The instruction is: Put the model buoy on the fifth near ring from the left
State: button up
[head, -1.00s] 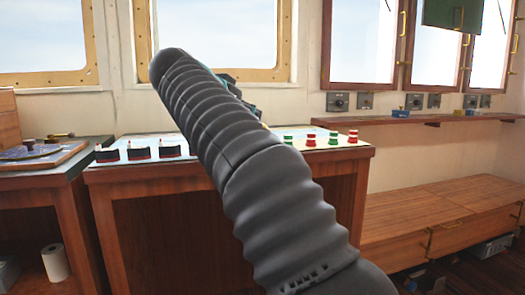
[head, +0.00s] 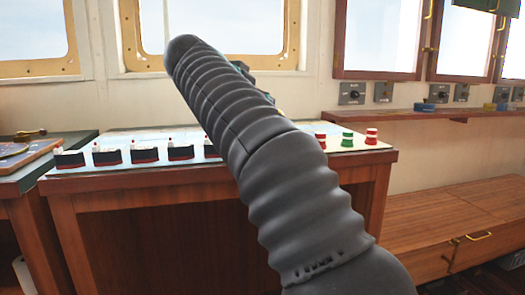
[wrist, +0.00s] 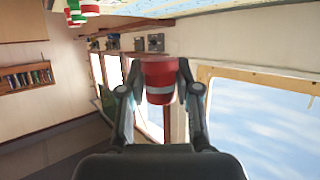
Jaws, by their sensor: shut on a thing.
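My gripper (wrist: 160,90) is shut on a red model buoy (wrist: 159,72) with a white band, seen in the wrist view. The fingers press on its two sides, and it is held in the air. In the head view my own arm covers the buoy and the fingertips. The chart-topped table (head: 150,190) stands in front of me with its near edge showing. Several dark model ships (head: 107,156) stand in a row near its front left. Buoys stand at its right: red (head: 321,140), green (head: 346,138) and red (head: 371,136). I cannot make out any rings; the arm hides the table's middle.
A dark-topped desk (head: 30,172) adjoins on the left. A wall shelf (head: 440,118) and a low wooden bench (head: 450,215) are at the right. Windows (head: 190,30) are behind the table. Upside-down buoys (wrist: 76,14) show at the wrist view's top left.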

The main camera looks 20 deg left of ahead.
jog(key=shift+f+b, duration=1.95)
jog(key=shift+f, duration=2.9)
jog(key=shift+f, duration=0.1)
jog(key=shift+f+b, duration=0.25)
jog(key=shift+b, duration=0.1)
jog(key=o, duration=1)
jog(key=shift+r, duration=0.1)
jog(key=shift+r, duration=0.1)
jog(key=p+v, duration=0.1)
jog(key=v, duration=1.3)
jog(key=shift+a, duration=0.3)
jog(key=shift+w, duration=0.1)
